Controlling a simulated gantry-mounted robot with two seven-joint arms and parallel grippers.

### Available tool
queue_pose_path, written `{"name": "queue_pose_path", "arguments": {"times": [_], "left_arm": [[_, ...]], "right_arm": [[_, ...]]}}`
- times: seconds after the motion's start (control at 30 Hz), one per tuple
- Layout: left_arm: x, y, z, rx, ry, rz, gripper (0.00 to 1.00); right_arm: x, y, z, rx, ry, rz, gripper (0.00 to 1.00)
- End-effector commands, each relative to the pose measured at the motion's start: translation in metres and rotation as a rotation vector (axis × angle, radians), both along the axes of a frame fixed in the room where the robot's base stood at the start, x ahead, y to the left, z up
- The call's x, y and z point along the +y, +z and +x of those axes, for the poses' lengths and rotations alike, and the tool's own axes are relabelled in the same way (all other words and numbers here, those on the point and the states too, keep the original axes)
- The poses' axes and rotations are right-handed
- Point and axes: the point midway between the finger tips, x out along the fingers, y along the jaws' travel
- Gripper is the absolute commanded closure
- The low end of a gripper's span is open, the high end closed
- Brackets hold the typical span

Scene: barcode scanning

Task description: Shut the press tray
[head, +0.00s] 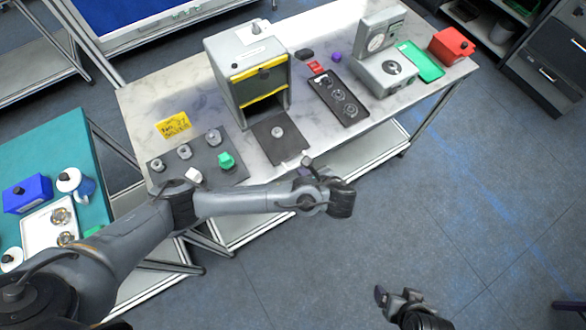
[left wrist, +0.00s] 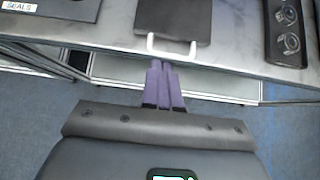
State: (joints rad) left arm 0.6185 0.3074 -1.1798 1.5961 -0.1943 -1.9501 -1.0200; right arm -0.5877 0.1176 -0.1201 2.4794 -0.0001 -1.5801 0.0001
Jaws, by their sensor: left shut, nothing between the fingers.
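The press (head: 248,75) is a grey box with yellow edging around its front opening, on the marble-topped bench. My left gripper (head: 306,162) is shut and empty, just in front of the tray. Its purple fingertips (left wrist: 161,66) are close to the handle; I cannot tell if they touch. My right gripper (head: 381,294) is low in the head view, away from the bench.
A dark mat (head: 205,163) with several small parts lies left of the tray. A black tray with round parts (head: 338,98) lies right of it. A grey gauge device (head: 384,62), a green tray (head: 421,62) and a red box (head: 451,46) stand farther right. The bench front is clear floor.

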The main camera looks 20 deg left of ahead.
Motion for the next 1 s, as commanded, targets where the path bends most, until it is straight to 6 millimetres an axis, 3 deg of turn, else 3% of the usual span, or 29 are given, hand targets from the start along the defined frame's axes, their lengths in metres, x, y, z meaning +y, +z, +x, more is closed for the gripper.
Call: {"name": "queue_pose_path", "arguments": {"times": [0.17,0.6,1.0], "left_arm": [[0.011,-0.009,0.01,-0.006,0.003,0.002,1.0],[0.049,-0.052,0.035,-0.005,0.002,-0.001,1.0],[0.059,-0.064,0.042,-0.006,0.0,-0.003,1.0]], "right_arm": [[0.0,0.001,0.001,-0.003,0.001,-0.002,0.13],[-0.001,0.003,0.003,-0.009,0.004,-0.005,0.13],[-0.001,0.004,0.003,-0.008,0.002,-0.002,0.13]]}}
